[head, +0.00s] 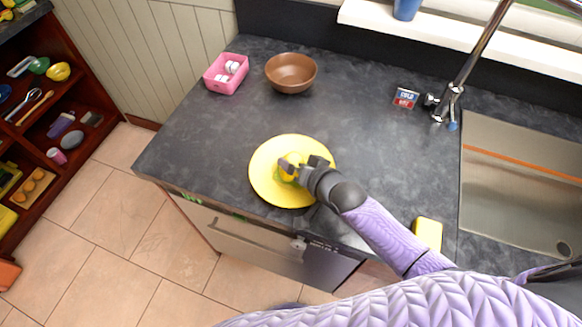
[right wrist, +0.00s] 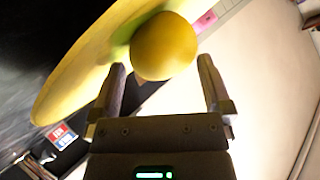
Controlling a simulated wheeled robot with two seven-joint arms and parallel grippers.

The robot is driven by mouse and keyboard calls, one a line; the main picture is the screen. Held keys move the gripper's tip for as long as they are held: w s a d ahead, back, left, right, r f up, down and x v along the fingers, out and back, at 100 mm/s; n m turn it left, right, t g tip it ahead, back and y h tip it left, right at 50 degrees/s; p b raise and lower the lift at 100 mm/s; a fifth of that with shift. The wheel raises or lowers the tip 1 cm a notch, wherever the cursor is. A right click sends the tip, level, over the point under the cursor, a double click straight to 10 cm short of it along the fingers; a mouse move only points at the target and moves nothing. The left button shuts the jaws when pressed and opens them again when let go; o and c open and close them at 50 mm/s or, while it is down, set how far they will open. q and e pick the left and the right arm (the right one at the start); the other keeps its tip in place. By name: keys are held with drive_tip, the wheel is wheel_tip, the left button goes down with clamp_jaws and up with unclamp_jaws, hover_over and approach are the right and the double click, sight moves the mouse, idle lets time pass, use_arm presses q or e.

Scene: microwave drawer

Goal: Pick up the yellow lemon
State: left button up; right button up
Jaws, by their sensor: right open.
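The yellow lemon (head: 291,161) is on a yellow plate (head: 270,190) on the dark counter, partly hidden by my right gripper in the head view. My right gripper (head: 300,169) is over the plate, close to the lemon. In the right wrist view the lemon (right wrist: 164,46) shows just beyond and between the tips of the open fingers (right wrist: 162,82). Something green shows beside the lemon on the plate (right wrist: 75,70). My left gripper is not in view.
A brown bowl (head: 291,72) and a pink container (head: 226,74) with white items stand at the back left. A sink (head: 525,170) with a tap (head: 450,105) is on the right. A yellow sponge-like block (head: 428,234) lies near the front edge. The counter's middle is clear.

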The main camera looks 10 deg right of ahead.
drive_tip(key=c, duration=1.1)
